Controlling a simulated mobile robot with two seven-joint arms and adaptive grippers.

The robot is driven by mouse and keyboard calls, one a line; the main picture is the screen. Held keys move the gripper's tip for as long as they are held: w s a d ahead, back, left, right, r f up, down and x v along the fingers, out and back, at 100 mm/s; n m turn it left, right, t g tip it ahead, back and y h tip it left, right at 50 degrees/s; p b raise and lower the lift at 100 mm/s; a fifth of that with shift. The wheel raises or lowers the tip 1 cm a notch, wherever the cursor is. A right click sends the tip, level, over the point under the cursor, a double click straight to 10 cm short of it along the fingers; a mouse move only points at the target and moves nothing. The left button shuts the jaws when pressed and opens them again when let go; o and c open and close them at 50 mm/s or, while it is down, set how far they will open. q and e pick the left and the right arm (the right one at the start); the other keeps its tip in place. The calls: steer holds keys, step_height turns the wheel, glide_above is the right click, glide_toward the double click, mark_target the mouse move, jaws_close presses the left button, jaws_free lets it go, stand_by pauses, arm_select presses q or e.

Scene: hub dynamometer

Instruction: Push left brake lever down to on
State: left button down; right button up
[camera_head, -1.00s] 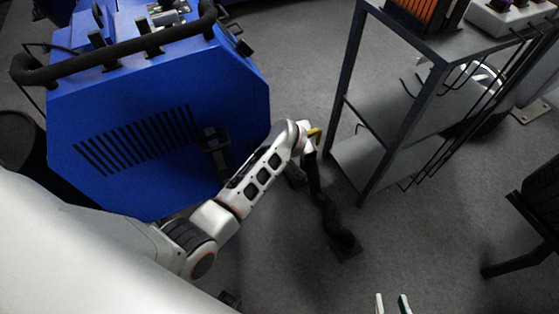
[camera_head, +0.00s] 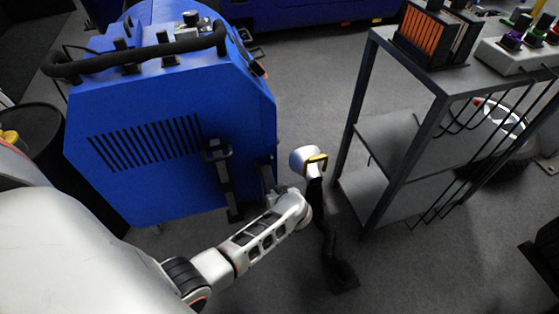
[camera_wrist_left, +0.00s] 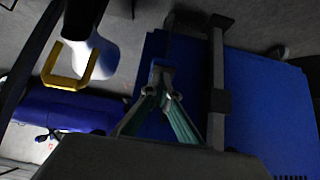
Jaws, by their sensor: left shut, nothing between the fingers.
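A black brake lever (camera_head: 217,150) stands out near the top of a dark upright track on the front of the blue machine (camera_head: 110,190). In the left wrist view, a dark bar with a block (camera_wrist_left: 220,102) runs along the blue panel, just right of the fingers. My left gripper (camera_head: 268,178) is to the right of the lever, close to the machine's right edge and partly hidden by my wrist. In the left wrist view, its green-padded fingers (camera_wrist_left: 163,75) meet at their tips with nothing between them. They appear apart from the bar. My right gripper is out of view.
A white device with a yellow bracket (camera_head: 314,161) stands on a black post right beside my left wrist. A grey shelf cart (camera_head: 400,150) stands further right. A black padded handlebar (camera_head: 140,50) crosses the machine's top. Open floor lies in front.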

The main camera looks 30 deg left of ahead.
arm_select(q)
steer(key=shift+a+f, duration=0.1)
steer(key=shift+f, duration=0.5)
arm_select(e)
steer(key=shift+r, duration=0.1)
arm_select(q)
steer(key=shift+f, duration=0.1)
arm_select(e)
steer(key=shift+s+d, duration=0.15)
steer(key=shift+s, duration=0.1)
